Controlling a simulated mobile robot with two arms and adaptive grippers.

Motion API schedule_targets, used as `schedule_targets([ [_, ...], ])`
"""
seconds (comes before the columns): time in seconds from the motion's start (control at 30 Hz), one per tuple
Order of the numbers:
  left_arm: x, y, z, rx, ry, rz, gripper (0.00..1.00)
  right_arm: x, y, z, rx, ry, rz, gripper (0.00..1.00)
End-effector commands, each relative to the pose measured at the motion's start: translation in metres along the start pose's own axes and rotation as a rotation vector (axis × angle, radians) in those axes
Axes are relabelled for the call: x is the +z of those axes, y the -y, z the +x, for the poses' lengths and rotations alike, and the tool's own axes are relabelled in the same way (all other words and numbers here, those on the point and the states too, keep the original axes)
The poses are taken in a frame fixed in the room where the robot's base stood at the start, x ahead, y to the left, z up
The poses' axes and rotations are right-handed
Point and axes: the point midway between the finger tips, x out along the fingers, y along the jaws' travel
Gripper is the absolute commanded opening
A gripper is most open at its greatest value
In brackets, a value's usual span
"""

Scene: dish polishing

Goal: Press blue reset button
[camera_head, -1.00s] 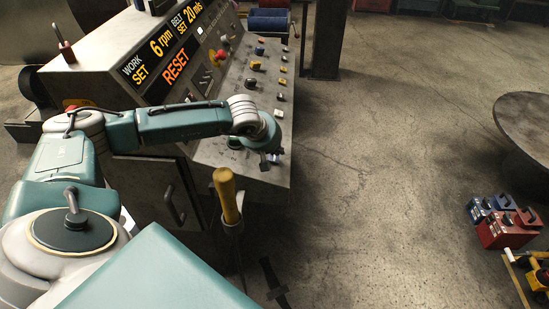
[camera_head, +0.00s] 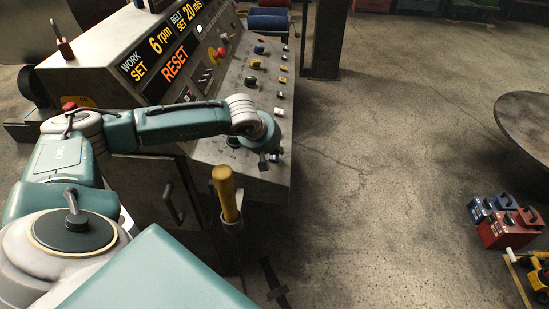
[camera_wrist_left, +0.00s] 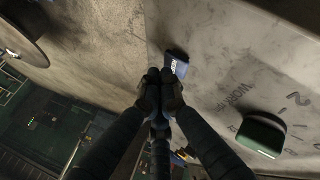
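The blue reset button (camera_head: 276,157) sits at the near right corner of the sloped control panel (camera_head: 210,152). In the left wrist view the blue button (camera_wrist_left: 176,62) is a small block with white lettering on the pale panel. My left gripper (camera_head: 264,160) reaches over the panel with its fingers pointing down beside the button. In the left wrist view the gripper (camera_wrist_left: 160,82) has its dark fingertips together, with nothing seen between them. The tips appear just below the button in the picture; I cannot tell whether they touch it. My right gripper is not in view.
A green knob (camera_wrist_left: 262,136) with a numbered dial is near the button. A lit RESET display (camera_head: 174,62) and several other controls are farther up the panel. A yellow-handled tool (camera_head: 226,195) stands in front. Open floor lies to the right.

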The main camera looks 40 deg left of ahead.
Motion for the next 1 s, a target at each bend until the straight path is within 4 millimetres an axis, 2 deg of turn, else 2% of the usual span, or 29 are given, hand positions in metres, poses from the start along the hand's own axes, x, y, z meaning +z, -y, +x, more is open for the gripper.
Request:
schedule_targets([
  [1.0,0.0000,0.0060,0.0052,-0.002,0.000,0.000,0.00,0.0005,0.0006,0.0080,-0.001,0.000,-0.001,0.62],
])
